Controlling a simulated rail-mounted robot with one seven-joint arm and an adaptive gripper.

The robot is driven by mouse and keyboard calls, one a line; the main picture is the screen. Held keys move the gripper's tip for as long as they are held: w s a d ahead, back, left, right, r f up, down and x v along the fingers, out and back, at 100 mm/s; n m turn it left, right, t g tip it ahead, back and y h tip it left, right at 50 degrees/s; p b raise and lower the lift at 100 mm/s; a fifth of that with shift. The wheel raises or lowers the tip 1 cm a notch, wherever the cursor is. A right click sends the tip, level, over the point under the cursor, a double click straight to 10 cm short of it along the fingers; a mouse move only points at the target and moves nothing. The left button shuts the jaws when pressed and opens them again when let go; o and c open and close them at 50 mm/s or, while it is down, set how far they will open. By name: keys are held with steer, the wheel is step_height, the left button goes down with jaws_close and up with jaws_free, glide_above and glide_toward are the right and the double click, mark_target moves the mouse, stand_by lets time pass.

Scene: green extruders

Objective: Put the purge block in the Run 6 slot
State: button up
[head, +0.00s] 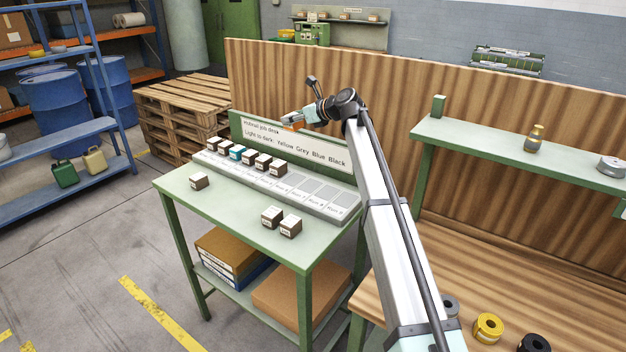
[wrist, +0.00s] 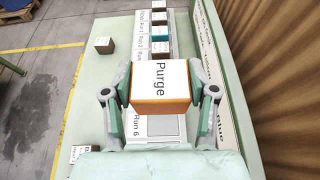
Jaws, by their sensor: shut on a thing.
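The purge block (wrist: 161,88) is an orange block with a white top reading "Purge". My gripper (wrist: 162,82) is shut on it, a finger on each side. In the head view the orange block (head: 293,126) is held up in front of the sign, above the rack. The slotted rack (head: 335,208) lies along the back of the green desk. In the wrist view the Run 6 label (wrist: 137,124) shows just below the held block, beside a pale, empty-looking slot (wrist: 163,126). The block hides part of the rack.
Several blocks (head: 249,158), one teal, fill the rack's left part; slots to the right look empty. Loose brown blocks stand on the desk (head: 198,181), two of them near the front (head: 271,216). A green sign board (head: 295,144) rises behind the rack.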

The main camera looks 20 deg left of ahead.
steer(key=f+p, duration=0.1)
steer(key=f, duration=0.5)
steer(key=f+p, duration=0.1)
steer(key=f, duration=0.6)
steer(key=f+p, duration=0.1)
steer(key=f, duration=0.5)
steer(key=shift+a+f, duration=0.3)
steer(key=shift+f, duration=0.1)
steer(key=shift+f, duration=0.2)
steer(key=o, duration=1.2)
steer(key=shift+r, duration=0.1)
steer(key=shift+s+r, duration=0.1)
steer(key=b+v, duration=0.2)
steer(key=v, duration=1)
steer(key=shift+b, duration=0.35)
